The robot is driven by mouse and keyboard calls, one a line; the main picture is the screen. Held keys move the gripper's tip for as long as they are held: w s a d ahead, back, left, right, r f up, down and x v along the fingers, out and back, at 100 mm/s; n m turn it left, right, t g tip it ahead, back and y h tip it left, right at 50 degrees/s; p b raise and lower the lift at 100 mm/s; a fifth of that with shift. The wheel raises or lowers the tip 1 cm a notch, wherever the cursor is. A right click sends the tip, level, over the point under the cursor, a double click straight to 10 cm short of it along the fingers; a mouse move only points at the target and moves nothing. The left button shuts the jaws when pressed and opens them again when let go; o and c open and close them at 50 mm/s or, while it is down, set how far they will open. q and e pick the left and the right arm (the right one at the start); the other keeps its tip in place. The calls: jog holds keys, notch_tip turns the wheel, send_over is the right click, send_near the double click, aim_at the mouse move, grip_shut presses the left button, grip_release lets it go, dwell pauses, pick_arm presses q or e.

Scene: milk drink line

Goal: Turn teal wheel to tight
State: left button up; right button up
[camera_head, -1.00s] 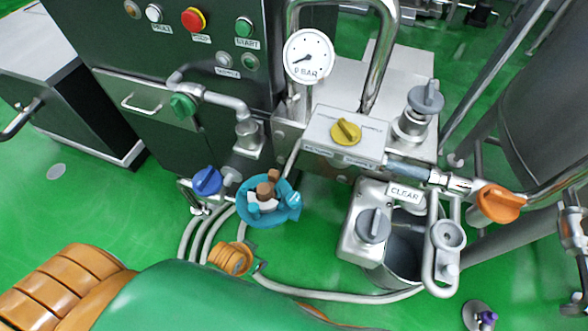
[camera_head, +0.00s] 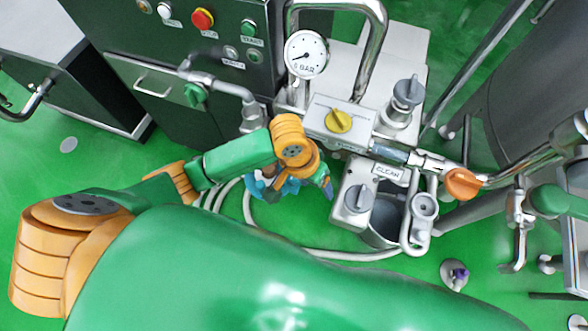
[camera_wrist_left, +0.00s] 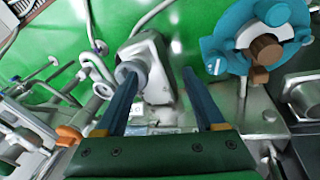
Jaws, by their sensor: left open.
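The teal wheel (camera_head: 262,187) is mostly hidden behind my left arm in the head view, with only bits of teal showing. In the left wrist view the teal wheel (camera_wrist_left: 227,30) is at the upper right, a thick ring with a brown hub and a brown knob. My left gripper (camera_wrist_left: 158,73) is open and empty, its two dark blue fingers apart. The wheel lies to the right of both fingers, not between them. In the head view the left gripper (camera_head: 326,187) shows only in part, just right of the wheel. My right gripper is not in view.
A yellow knob (camera_head: 338,121), a pressure gauge (camera_head: 306,54) and an orange handle (camera_head: 462,184) sit close by. Pale hoses (camera_head: 310,249) run over the green floor.

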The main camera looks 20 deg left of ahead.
pick_arm(q)
jog(key=w+a+n+y, duration=0.1)
jog(key=a, duration=0.1)
jog(key=w+a+y, duration=0.1)
jog(key=a, duration=0.1)
jog(key=w+a+r+n, duration=0.1)
jog(key=w+a, duration=0.1)
jog(key=shift+a+n+g+y, duration=0.1)
jog(key=shift+n+g+y, duration=0.2)
jog(key=shift+g+y, duration=0.1)
notch_tip(320, 180, down, 7)
jog(key=shift+a+r+b, duration=0.1)
jog(key=shift+b, duration=0.3)
jog(key=shift+r, duration=0.1)
grip_shut()
